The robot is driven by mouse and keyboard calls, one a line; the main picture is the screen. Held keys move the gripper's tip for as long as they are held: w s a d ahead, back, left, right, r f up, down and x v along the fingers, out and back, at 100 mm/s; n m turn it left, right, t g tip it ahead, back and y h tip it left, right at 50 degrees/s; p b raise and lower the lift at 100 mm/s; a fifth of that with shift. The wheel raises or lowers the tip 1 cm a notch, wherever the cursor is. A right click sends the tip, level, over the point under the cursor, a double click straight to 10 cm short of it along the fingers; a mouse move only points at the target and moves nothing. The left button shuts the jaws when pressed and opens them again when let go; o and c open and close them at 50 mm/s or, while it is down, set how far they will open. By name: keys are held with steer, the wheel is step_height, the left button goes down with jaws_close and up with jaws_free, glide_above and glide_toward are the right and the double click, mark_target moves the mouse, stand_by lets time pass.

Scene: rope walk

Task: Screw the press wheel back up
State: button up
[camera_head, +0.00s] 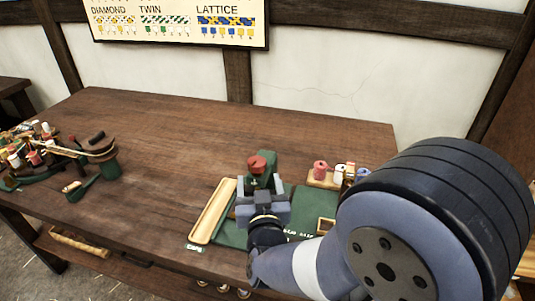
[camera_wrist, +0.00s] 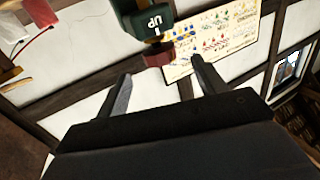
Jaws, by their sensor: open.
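The press is a dark green block (camera_head: 268,180) with a red wheel (camera_head: 257,164) on top, standing on the green mat toward the table's front edge. In the wrist view the green press part (camera_wrist: 150,25) shows the word UP, with the red wheel (camera_wrist: 158,53) beside it. My gripper (camera_head: 263,197) is in front of the press in the head view, hiding its lower part. In the wrist view my gripper (camera_wrist: 162,68) is open, with the wheel just beyond and between the fingertips. Nothing is held, and I see no clear contact.
A long wooden tray (camera_head: 213,212) lies left of the press on the green mat (camera_head: 305,204). Thread spools (camera_head: 320,168) stand on a wooden holder at right. The table's middle is clear.

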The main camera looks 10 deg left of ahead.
mark_target(252, 158)
steer(key=p+x, duration=0.1)
steer(key=x, duration=0.8)
steer(key=shift+w, duration=0.25)
steer(key=c, duration=1)
steer(key=shift+f+y+b, duration=0.1)
steer(key=shift+y+b, duration=0.2)
steer(key=shift+b, duration=0.25)
steer(key=shift+a+n+y+b, duration=0.1)
steer(key=shift+n+y+b, duration=0.5)
steer(key=shift+b, duration=0.5)
steer(key=n+y+b, duration=0.1)
steer(key=b, duration=0.1)
steer(key=n+g+y+b, duration=0.1)
steer(key=shift+s+a+g+y+b, duration=0.1)
steer(key=shift+a+g+y+b, duration=0.05)
steer(key=shift+g+y+b, duration=0.2)
steer(key=shift+r+n+g+y, duration=0.2)
steer(key=shift+n+g+y, duration=0.2)
steer(key=shift+y, duration=0.25)
steer(key=shift+s+a+n+g+y+b, duration=0.1)
steer(key=shift+a+n+g+y+b, duration=0.05)
steer(key=shift+n+g+y+b, duration=0.3)
